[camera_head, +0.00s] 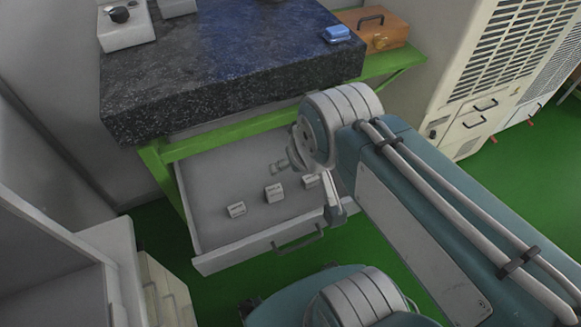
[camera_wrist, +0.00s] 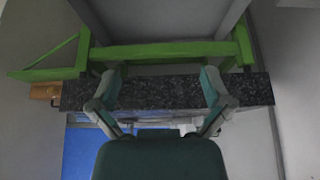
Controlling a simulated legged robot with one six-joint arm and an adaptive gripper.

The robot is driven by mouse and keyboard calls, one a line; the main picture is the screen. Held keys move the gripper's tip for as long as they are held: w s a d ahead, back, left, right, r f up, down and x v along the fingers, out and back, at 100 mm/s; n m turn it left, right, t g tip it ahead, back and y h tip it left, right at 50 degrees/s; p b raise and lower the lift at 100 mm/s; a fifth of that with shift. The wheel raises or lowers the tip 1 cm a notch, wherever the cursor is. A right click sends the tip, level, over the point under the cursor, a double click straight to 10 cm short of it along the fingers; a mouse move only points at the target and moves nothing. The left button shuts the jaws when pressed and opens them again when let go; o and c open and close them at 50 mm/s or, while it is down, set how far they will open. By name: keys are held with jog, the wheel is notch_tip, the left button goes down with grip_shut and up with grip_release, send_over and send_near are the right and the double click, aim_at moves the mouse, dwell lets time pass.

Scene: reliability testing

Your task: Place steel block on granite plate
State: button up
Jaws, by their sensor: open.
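The dark speckled granite plate (camera_head: 200,75) lies on a green stand in the head view. Its front edge (camera_wrist: 160,92) shows in the wrist view, which is upside down. Below the plate in the head view, a grey drawer is pulled out. Small steel blocks lie in it: one on the left (camera_head: 236,209), one in the middle (camera_head: 274,193) and one on the right (camera_head: 311,181), partly hidden by my arm. My gripper (camera_wrist: 161,80) is open with nothing between its fingers, facing the stand. In the head view my arm hides most of it.
The open drawer (camera_head: 235,253) juts out from the green stand (camera_head: 190,149). On the plate are a blue object (camera_head: 337,33) and a grey device (camera_head: 125,30). A wooden box (camera_head: 385,30) stands on the right. A pale cabinet (camera_head: 480,70) is beyond it.

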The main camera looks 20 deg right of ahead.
jog(key=w+f+g, duration=0.3)
jog(key=w+f, duration=0.5)
jog(key=w, duration=0.1)
jog(key=g, duration=0.2)
send_near(274, 189)
jog(key=shift+w+d+f, duration=0.15)
jog(key=shift+d, duration=0.1)
jog(key=f, duration=1.1)
jog(key=shift+w+a, duration=0.1)
jog(key=shift+a, duration=0.15)
jog(key=c, duration=1.4)
